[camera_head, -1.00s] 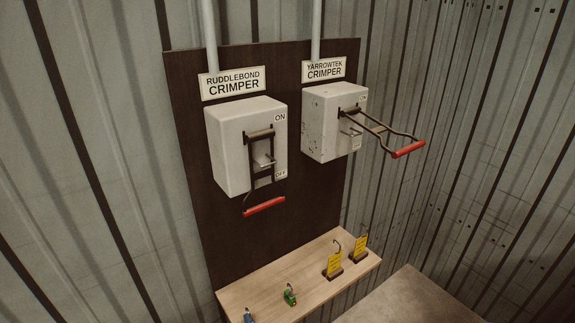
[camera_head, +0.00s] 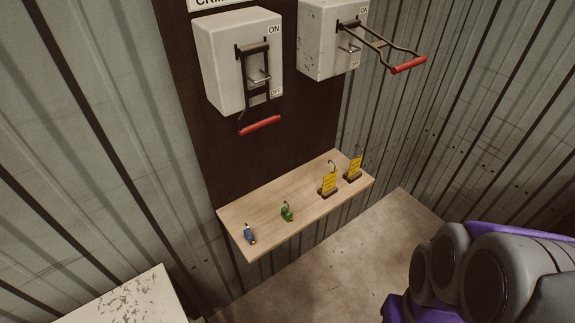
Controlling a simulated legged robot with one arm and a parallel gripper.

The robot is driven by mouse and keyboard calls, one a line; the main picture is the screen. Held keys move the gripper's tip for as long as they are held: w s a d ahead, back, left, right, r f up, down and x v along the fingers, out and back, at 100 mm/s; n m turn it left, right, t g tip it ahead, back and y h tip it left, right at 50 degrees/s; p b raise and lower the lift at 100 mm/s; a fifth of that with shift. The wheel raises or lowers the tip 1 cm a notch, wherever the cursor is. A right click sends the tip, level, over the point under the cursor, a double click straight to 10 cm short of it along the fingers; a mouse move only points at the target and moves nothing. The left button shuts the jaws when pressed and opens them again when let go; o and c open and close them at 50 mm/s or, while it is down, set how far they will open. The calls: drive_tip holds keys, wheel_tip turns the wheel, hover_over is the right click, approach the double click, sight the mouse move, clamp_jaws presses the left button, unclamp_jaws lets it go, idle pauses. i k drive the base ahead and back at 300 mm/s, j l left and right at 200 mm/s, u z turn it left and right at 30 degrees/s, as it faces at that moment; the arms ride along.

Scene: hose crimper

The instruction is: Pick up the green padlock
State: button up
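The green padlock (camera_head: 286,213) sits on the light wooden shelf (camera_head: 262,199), near the middle of its front part. A blue padlock (camera_head: 249,234) sits to its left, near the shelf's left end. My arm shows in purple and dark grey at the lower right, well apart from the shelf. The fingers of my gripper do not show, so I cannot see whether it is open or shut. Nothing covers the green padlock.
Above are two grey switch boxes (camera_head: 232,62) (camera_head: 322,38) with red-handled levers; the right lever sticks out. A pale worn surface (camera_head: 130,303) is at lower left. The floor (camera_head: 330,265) is clear.

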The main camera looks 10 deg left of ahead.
sight(286, 213)
drive_tip(key=l+u, duration=0.15)
drive_tip(key=u, duration=0.2)
drive_tip(key=k+l+u, duration=0.1)
drive_tip(key=u, duration=0.2)
drive_tip(key=k+l+u, duration=0.1)
drive_tip(key=u, duration=0.25)
drive_tip(key=k, duration=0.05)
